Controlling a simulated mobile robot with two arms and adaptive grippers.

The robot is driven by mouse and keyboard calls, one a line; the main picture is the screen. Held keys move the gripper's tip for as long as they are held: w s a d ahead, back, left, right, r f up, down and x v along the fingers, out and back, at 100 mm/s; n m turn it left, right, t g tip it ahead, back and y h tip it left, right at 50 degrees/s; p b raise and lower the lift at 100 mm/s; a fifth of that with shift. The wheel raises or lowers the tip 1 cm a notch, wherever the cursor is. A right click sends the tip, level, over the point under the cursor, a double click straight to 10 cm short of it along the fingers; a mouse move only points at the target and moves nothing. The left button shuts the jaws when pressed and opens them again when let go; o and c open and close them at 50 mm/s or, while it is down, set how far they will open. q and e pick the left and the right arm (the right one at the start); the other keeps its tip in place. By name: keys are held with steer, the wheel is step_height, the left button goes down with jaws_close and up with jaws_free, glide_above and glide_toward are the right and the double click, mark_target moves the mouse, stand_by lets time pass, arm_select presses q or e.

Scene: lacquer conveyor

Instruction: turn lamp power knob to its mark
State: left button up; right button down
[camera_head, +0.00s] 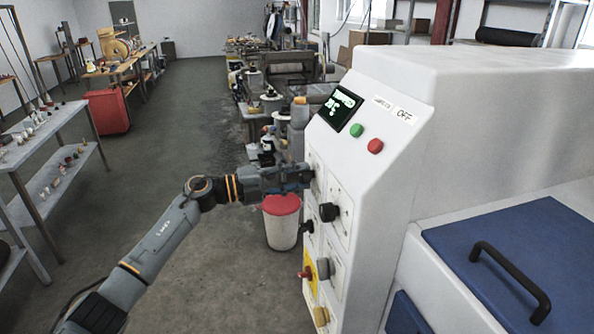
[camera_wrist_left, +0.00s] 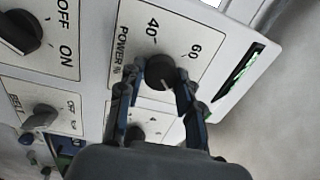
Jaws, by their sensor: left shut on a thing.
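The lamp power knob (camera_wrist_left: 160,72) is a dark round knob on a pale plate (camera_wrist_left: 128,28) marked "POWER %", with 40 and 60 printed above it in the left wrist view. My left gripper (camera_wrist_left: 157,84) is shut on this knob, one finger on each side. A small pale line shows on the knob's face, but where its pointer stands on the scale is hard to tell. In the head view my left gripper (camera_head: 306,174) reaches the upper left of the white machine's panel (camera_head: 352,160), and its fingers hide the knob. My right gripper is not in view.
Below sit a black knob (camera_head: 329,212), a red knob on yellow (camera_head: 307,272) and other knobs. A display (camera_head: 340,107) and green (camera_head: 356,130) and red (camera_head: 375,146) buttons are above. A red-lidded bin (camera_head: 282,222) stands behind the arm.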

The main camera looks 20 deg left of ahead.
arm_select(q)
steer(key=shift+n, duration=0.4)
steer(key=o, duration=1.1)
steer(key=shift+o, duration=0.2)
steer(key=v, duration=1.2)
steer(key=shift+w, duration=0.1)
